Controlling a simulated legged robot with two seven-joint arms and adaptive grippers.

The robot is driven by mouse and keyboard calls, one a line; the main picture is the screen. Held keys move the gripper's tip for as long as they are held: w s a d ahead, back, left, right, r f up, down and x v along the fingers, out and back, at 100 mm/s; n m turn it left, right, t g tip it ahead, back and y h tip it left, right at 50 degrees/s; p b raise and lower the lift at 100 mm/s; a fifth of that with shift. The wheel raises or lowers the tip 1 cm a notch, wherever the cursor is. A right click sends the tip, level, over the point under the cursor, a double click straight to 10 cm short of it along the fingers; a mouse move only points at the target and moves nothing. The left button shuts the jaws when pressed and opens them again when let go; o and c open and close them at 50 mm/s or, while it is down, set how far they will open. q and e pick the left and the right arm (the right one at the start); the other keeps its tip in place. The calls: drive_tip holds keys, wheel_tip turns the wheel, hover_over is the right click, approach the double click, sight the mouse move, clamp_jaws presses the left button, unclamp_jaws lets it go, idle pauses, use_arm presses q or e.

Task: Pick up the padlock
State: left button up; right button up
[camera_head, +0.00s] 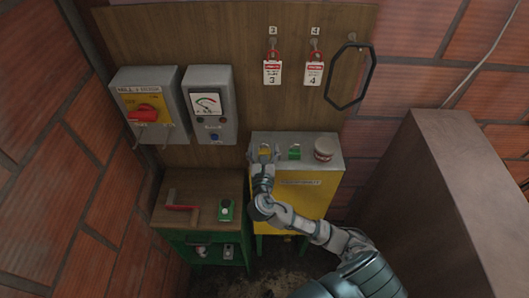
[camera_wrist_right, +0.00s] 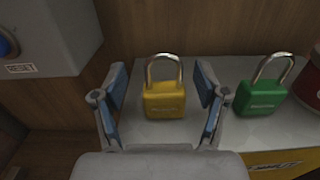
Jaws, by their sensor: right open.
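A yellow padlock (camera_wrist_right: 165,99) with a silver shackle stands upright on the grey top of a yellow cabinet. In the head view the padlock (camera_head: 265,149) is partly hidden by my gripper. A green padlock (camera_wrist_right: 262,97) stands to its right, and it also shows in the head view (camera_head: 294,152). My right gripper (camera_wrist_right: 162,105) is open, with one blue-padded finger on each side of the yellow padlock and gaps between. In the head view my right gripper (camera_head: 264,157) is at the cabinet's left part. My left gripper is not in view.
A can (camera_head: 324,149) stands right of the green padlock. A meter box (camera_head: 209,104) and a switch box (camera_head: 149,104) hang left. Red tags (camera_head: 272,72) and a black ring (camera_head: 351,76) hang on the board. A green-fronted cabinet (camera_head: 170,215) stands left, a large brown block (camera_head: 440,190) right.

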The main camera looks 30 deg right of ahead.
sight(263, 153)
drive_tip(key=shift+a, duration=0.15)
drive_tip(key=shift+s+a+r, duration=0.1)
drive_tip(key=shift+c, duration=1.4)
drive_tip(key=c, duration=0.4)
drive_tip(key=shift+d, duration=0.3)
drive_tip(key=c, duration=0.6)
drive_tip(key=shift+d, duration=0.3)
drive_tip(key=shift+c, duration=0.2)
drive_tip(key=shift+a+r, duration=0.1)
drive_tip(key=shift+r, duration=0.2)
drive_tip(key=r, duration=0.1)
drive_tip(key=a+r, duration=0.1)
drive_tip(key=shift+s+r, duration=0.35)
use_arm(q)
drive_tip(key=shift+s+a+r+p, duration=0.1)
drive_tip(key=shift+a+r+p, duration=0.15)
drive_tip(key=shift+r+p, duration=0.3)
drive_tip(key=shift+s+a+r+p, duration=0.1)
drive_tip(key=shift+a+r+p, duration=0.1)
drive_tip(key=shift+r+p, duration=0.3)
use_arm(e)
drive_tip(key=w+a+r+v, duration=0.1)
drive_tip(key=v, duration=1.4)
drive_tip(key=shift+a+r, duration=0.15)
drive_tip(key=shift+a, duration=0.2)
